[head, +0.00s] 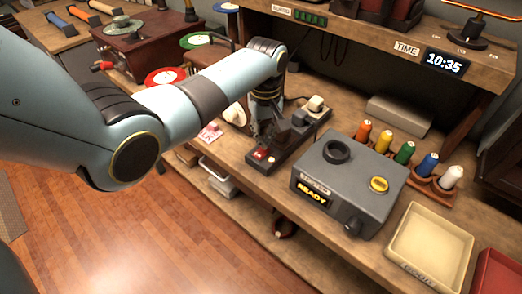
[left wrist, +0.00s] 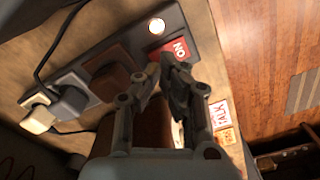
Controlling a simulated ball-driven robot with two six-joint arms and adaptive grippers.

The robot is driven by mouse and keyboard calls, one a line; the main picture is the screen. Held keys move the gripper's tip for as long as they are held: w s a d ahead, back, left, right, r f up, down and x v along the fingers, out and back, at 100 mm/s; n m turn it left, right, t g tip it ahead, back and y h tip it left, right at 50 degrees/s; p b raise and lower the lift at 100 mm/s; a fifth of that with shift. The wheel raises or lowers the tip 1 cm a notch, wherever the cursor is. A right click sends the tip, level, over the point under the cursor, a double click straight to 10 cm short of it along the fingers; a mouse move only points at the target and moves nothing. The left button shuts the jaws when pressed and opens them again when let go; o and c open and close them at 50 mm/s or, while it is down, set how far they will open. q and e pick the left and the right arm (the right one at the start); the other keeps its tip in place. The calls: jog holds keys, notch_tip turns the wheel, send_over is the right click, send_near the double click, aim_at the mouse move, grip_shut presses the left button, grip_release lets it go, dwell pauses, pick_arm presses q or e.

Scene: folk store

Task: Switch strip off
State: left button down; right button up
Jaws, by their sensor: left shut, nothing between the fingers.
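The power strip (head: 284,148) is a long dark bar on the wooden bench, with several plugs in its far part. Its red switch (head: 261,154) is at the near end; in the left wrist view the switch (left wrist: 178,48) reads ON. A round lamp (left wrist: 156,25) beside it glows. My left gripper (left wrist: 163,70) is shut and empty, its fingertips close beside the red switch; I cannot tell whether they touch it. In the head view the left gripper (head: 258,136) points down over the strip, hiding part of it. My right gripper is not in view.
Brown (left wrist: 112,80), grey (left wrist: 70,98) and white (left wrist: 38,118) plugs stand up from the strip. A grey box reading READY (head: 345,180) stands to its right, with thread spools (head: 405,152) behind. A small card (head: 210,132) lies left of the strip.

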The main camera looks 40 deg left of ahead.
pick_arm(q)
jog(key=shift+f+b, duration=0.7)
jog(key=shift+f, duration=0.45)
dwell(0.4)
jog(key=shift+s, duration=0.1)
notch_tip(320, 180, up, 5)
jog(key=p, duration=0.5)
jog(key=shift+f, duration=0.1)
jog(key=shift+r+p, duration=0.2)
jog(key=shift+p, duration=0.1)
jog(key=shift+r, duration=0.9)
